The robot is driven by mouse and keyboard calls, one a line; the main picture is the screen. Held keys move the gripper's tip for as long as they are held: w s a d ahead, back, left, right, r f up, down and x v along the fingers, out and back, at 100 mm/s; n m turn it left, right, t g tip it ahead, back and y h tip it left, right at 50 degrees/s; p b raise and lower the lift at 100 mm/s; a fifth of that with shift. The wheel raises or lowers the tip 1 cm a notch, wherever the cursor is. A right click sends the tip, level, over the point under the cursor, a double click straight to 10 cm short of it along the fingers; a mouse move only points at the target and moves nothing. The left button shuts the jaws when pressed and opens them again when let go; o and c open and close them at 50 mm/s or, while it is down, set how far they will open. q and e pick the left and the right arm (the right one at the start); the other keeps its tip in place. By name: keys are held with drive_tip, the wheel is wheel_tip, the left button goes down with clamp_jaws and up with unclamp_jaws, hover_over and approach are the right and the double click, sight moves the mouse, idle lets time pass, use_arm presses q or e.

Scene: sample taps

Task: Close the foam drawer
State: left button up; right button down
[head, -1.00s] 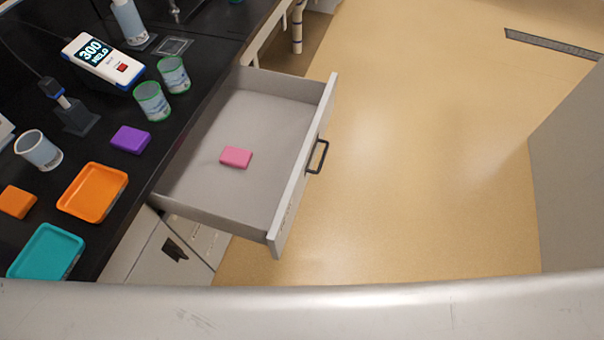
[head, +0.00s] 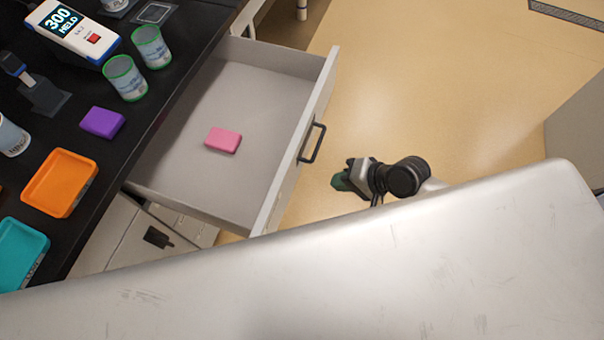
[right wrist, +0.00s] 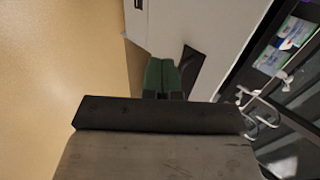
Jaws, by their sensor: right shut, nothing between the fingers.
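The foam drawer (head: 168,190) stands pulled out from under the black bench in the head view. A pink foam block (head: 223,140) lies inside it. Its dark handle (head: 313,143) is on the front panel, facing right. My right gripper (head: 340,182) is to the right of the drawer front, below the handle in the picture and apart from it. In the right wrist view its green fingers (right wrist: 161,76) are shut and empty, in front of a pale cabinet face. My left gripper is not in view.
On the black bench are a purple block (head: 102,122), an orange tray (head: 60,183), a teal tray (head: 20,252), two green-rimmed beakers (head: 125,78) and a white meter (head: 72,28). The tan floor (head: 420,90) right of the drawer is clear up to a grey panel (head: 575,135).

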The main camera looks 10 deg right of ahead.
sight(294, 178)
drive_tip(key=x, duration=0.3)
drive_tip(key=r+x, duration=0.1)
drive_tip(key=x, duration=0.2)
drive_tip(key=w+a+p+x, duration=0.1)
drive_tip(key=x, duration=0.2)
drive_tip(key=shift+r, duration=0.25)
drive_tip(key=shift+w+a, duration=0.3)
drive_tip(key=shift+a, duration=0.15)
